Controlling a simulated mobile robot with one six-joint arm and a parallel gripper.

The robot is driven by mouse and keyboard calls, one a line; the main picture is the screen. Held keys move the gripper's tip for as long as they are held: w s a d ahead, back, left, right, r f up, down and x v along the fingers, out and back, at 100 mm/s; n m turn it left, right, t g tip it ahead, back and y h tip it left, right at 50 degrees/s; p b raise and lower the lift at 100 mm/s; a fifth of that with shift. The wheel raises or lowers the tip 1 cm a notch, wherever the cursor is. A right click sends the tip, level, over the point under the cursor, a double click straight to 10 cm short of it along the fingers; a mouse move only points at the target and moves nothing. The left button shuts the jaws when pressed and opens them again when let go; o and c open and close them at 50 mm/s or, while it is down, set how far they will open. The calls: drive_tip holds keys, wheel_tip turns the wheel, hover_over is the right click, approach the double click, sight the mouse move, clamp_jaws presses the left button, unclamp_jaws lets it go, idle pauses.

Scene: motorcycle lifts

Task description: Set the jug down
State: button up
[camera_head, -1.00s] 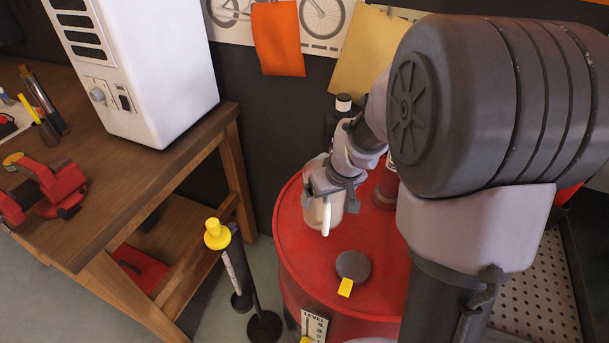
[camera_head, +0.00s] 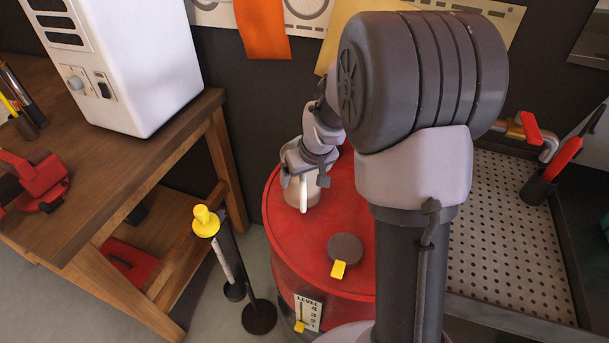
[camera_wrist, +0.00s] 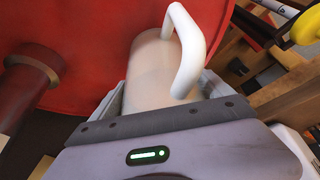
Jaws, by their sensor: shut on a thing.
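The jug (camera_head: 300,192) is pale beige with a white handle. It is over the left back part of the red drum top (camera_head: 345,205) in the head view. My gripper (camera_head: 305,178) is shut on it from the far side. In the wrist view the jug (camera_wrist: 153,68) lies between the fingers of my gripper (camera_wrist: 160,92), with its handle (camera_wrist: 188,45) showing. The red drum surface (camera_wrist: 100,25) is behind it. I cannot tell whether the jug's base touches the drum.
A dark round cap (camera_head: 345,247) with a yellow tab sits on the drum's front part. A yellow-topped post (camera_head: 206,220) stands left of the drum. A wooden bench (camera_head: 120,180) is further left. A perforated tray (camera_head: 500,235) is at right. A red post (camera_wrist: 28,80) shows in the wrist view.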

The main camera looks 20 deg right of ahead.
drive_tip(key=shift+f, duration=0.1)
drive_tip(key=o, duration=1.8)
drive_tip(key=p+v, duration=0.4)
drive_tip(key=v, duration=0.8)
drive_tip(key=s+a+r+m, duration=0.1)
drive_tip(key=s+a+r, duration=0.2)
drive_tip(key=s+a, duration=0.2)
drive_tip(key=s+a+r+m+y, duration=0.1)
drive_tip(key=s+a+r+m, duration=0.1)
drive_tip(key=s+a, duration=0.3)
drive_tip(key=s+a+r+m+t+y, duration=0.1)
drive_tip(key=s+a+r, duration=0.3)
drive_tip(key=s, duration=0.7)
drive_tip(key=shift+s+a+r, duration=0.3)
drive_tip(key=shift+a, duration=0.15)
